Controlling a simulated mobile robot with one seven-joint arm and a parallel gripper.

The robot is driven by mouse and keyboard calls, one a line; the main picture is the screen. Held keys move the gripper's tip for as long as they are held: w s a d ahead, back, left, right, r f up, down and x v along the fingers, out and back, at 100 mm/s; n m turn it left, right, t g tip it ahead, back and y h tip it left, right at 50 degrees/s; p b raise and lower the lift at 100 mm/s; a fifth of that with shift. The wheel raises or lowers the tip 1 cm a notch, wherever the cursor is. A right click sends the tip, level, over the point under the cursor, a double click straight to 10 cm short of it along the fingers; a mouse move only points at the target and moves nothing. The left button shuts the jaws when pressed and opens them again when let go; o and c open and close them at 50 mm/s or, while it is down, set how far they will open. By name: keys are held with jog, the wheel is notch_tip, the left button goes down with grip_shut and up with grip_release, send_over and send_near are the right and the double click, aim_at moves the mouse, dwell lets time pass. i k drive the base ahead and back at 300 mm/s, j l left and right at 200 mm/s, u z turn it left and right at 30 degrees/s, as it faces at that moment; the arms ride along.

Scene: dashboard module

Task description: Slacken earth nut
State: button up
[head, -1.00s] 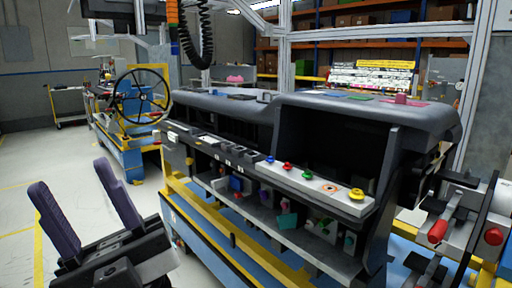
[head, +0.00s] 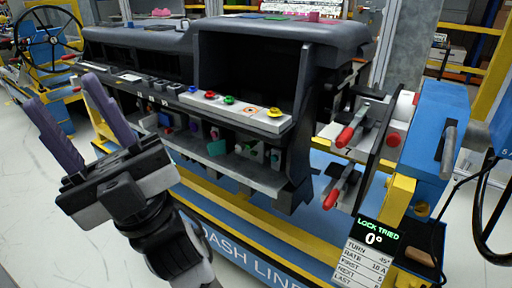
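My gripper (head: 64,92) is open and empty at the left of the head view, its two purple-grey fingers pointing up and apart. It is in front of the dashboard module (head: 290,35), well left of the right end. I cannot make out an earth nut for certain. On the module's right end are red-handled levers (head: 345,137) and a red knob (head: 393,139) on a grey bracket.
A pale switch strip (head: 240,111) carries blue, red, green and yellow buttons. Coloured connectors hang in the shelf below it. A blue box (head: 437,130) with a grey handle and black cables stands at the right. Pale floor (head: 50,230) is free at the lower left.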

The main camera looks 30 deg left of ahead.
aim_at(240, 146)
jog(key=j+z, duration=0.75)
jog(key=z, duration=0.2)
jog(key=j+z, duration=0.15)
jog(key=j, duration=0.2)
jog(key=k+j+z, duration=0.15)
jog(key=j, duration=0.15)
jog(key=k+j+z, duration=0.15)
jog(key=j, duration=0.15)
jog(key=k+j+z, duration=0.1)
jog(key=j, duration=0.2)
jog(key=k+j, duration=0.15)
jog(key=j, duration=0.2)
jog(key=k+j+z, duration=0.15)
jog(key=j, duration=0.15)
jog(key=k+j, duration=0.15)
jog(key=j, duration=0.2)
jog(key=k+j, duration=0.2)
jog(key=j, duration=0.15)
jog(key=k+j, duration=0.15)
jog(key=j, duration=0.25)
jog(key=k+j, duration=0.2)
jog(key=j, duration=0.15)
jog(key=k+j, duration=0.15)
jog(key=j, duration=0.2)
jog(key=k+j, duration=0.2)
jog(key=j, duration=0.15)
jog(key=i+z, duration=0.05)
